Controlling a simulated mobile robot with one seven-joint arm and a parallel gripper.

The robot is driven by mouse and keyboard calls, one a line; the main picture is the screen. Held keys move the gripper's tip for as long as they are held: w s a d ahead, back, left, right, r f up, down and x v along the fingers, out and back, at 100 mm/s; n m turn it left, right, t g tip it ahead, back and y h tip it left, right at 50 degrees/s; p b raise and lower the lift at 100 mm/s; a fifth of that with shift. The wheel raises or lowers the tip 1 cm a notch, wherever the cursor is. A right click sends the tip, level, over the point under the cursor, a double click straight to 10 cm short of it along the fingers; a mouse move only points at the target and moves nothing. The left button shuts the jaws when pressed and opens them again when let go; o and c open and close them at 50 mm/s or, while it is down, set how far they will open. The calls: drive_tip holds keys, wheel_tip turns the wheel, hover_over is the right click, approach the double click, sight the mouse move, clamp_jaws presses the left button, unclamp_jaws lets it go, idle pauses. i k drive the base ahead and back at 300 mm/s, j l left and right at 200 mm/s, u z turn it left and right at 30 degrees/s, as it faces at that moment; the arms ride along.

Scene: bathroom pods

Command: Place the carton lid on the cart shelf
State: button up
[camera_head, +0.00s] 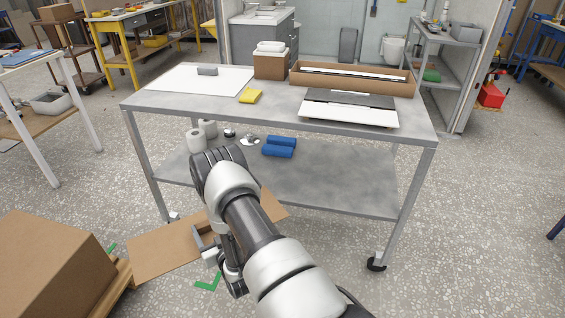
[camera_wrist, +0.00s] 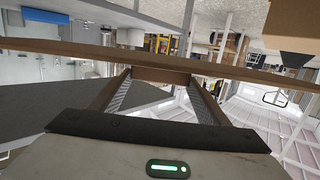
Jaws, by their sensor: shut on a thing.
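The carton lid (camera_head: 160,253) is a flat brown cardboard sheet in front of the cart's left side. My gripper (camera_head: 205,240) is shut on it; my arm hides its middle, and its right end shows beside the arm. In the wrist view the lid is a thin brown strip (camera_wrist: 60,47) across the fingertips of my gripper (camera_wrist: 162,75). The cart is a grey metal table on casters with a bare-fronted lower shelf (camera_head: 345,188). The lid's right end overlaps the shelf's front edge in the picture; I cannot tell if they touch.
White rolls (camera_head: 196,141), small fittings and two blue rolls (camera_head: 279,147) lie toward the back left of the shelf; its right half is clear. The cart top (camera_head: 200,103) holds panels, an open carton (camera_head: 408,90) and a yellow cloth. A large brown box (camera_head: 45,265) stands at left.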

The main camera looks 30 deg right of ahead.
sight(334, 192)
drive_tip(key=l, duration=2.8)
